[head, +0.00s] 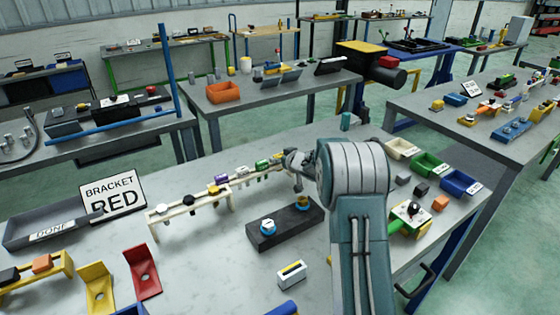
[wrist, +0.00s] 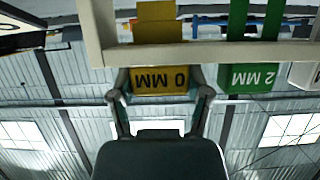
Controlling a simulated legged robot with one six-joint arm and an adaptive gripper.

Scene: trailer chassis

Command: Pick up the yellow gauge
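The yellow gauge (wrist: 161,80), marked "0 MM", sits in the cream rack (wrist: 225,53) in the wrist view, which appears upside down. My gripper (wrist: 161,90) has its fingers spread, one on each side of the gauge's labelled block. I cannot tell whether either finger touches it. In the head view my gripper (head: 297,168) is at the right end of the rack (head: 190,204), where my arm and gripper partly hide things. The gauge is small and hard to make out there.
A green gauge (wrist: 249,78), marked "2 MM", is beside the yellow one, with a white one (wrist: 304,75) beyond. In the head view, a dark block (head: 284,229) with two knobs stands in front of the rack. A "BRACKET RED" sign (head: 113,195) stands left.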

